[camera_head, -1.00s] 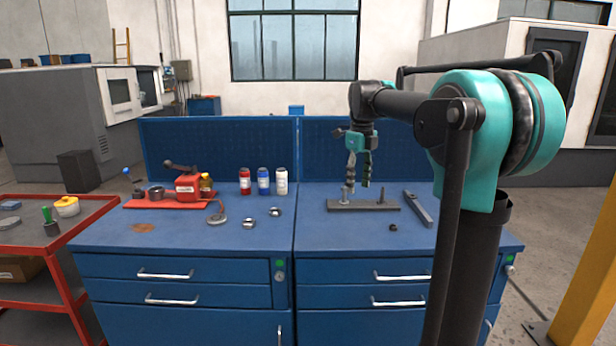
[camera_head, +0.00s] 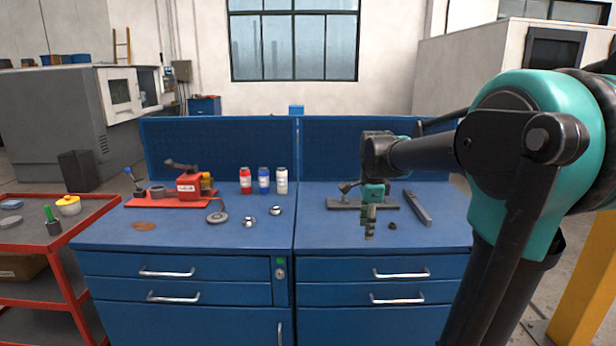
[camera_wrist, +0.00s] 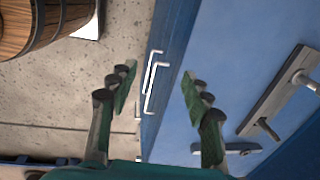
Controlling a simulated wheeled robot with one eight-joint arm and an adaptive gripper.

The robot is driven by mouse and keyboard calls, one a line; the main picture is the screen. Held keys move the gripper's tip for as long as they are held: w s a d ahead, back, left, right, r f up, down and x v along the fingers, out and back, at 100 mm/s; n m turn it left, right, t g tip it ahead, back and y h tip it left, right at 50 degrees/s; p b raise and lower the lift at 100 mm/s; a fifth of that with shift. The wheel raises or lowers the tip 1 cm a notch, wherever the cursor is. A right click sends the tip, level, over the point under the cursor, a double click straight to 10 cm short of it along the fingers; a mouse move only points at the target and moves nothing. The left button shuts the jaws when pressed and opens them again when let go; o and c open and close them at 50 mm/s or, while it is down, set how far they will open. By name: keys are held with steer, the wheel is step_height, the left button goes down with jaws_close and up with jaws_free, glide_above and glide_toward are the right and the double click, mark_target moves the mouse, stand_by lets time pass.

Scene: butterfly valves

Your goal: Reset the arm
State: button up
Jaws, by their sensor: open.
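My gripper (camera_head: 369,226) shows in the head view in front of the dark plate, near the front part of the right blue bench. In the wrist view its two green-padded fingers (camera_wrist: 157,86) stand apart with nothing between them. The dark plate with upright posts (camera_head: 394,203) is partly hidden behind the gripper. In the wrist view the same plate (camera_wrist: 272,98) lies to the right, apart from the fingers. My arm fills the right side of the head view.
A grey bar (camera_head: 417,208) and a small dark nut (camera_head: 392,226) lie on the right bench (camera_head: 328,228). Red, blue and white bottles (camera_head: 264,180) and a red valve fixture (camera_head: 188,186) stand on the left bench. A blue panel (camera_head: 220,148) closes the back.

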steer(key=s+d+f+n+t, duration=0.2)
steer(key=s+f+n, duration=1.5)
steer(key=s+f, duration=0.1)
steer(key=shift+s+d+f+n+t, duration=0.15)
steer(key=shift+s+f+n+t, duration=0.2)
steer(key=shift+s, duration=0.25)
